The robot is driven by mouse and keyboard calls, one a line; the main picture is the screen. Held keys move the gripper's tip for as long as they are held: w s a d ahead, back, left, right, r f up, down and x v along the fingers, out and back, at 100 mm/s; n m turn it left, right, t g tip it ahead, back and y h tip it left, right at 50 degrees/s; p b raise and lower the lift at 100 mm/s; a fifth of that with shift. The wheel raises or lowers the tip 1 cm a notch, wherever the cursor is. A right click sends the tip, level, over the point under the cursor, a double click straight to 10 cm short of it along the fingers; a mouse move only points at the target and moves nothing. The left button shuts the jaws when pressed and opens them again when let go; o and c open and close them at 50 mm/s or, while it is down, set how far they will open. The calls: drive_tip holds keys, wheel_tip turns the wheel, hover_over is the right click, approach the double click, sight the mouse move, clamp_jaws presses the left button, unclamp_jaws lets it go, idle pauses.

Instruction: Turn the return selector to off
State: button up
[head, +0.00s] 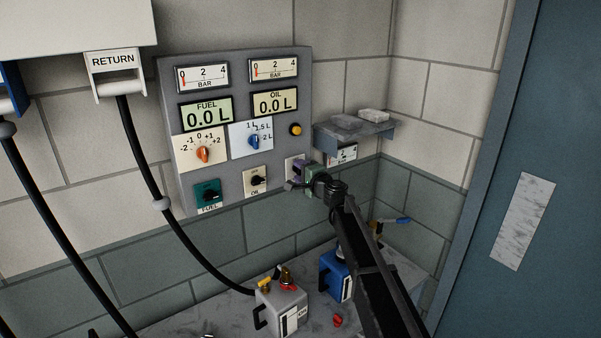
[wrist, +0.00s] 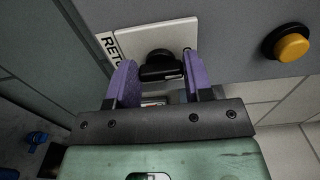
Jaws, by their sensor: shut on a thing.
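The return selector is a black knob (wrist: 160,66) on a white plate (wrist: 133,38) whose label is partly visible as "RETU" in the wrist view. My gripper (wrist: 158,72) is shut on the knob, with a purple finger on each side. In the head view my gripper (head: 298,173) is at the lower right of the grey panel (head: 240,72) and covers most of the selector. Only an edge of the selector's pale plate (head: 289,166) shows there. I cannot tell which mark the knob points to.
Left of my gripper are the oil selector (head: 257,181) and the teal fuel selector (head: 208,194). A yellow button (head: 296,130) sits above it, and a shelf (head: 350,133) juts out to the right. Grey (head: 284,306) and blue (head: 337,277) tanks stand below on the bench.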

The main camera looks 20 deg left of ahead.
idle(0.3)
drive_tip(key=o, duration=0.9)
drive_tip(key=v, duration=1)
drive_tip(key=shift+s+d+f, duration=0.1)
drive_tip(key=shift+s+d, duration=0.15)
drive_tip(key=shift+d, duration=0.05)
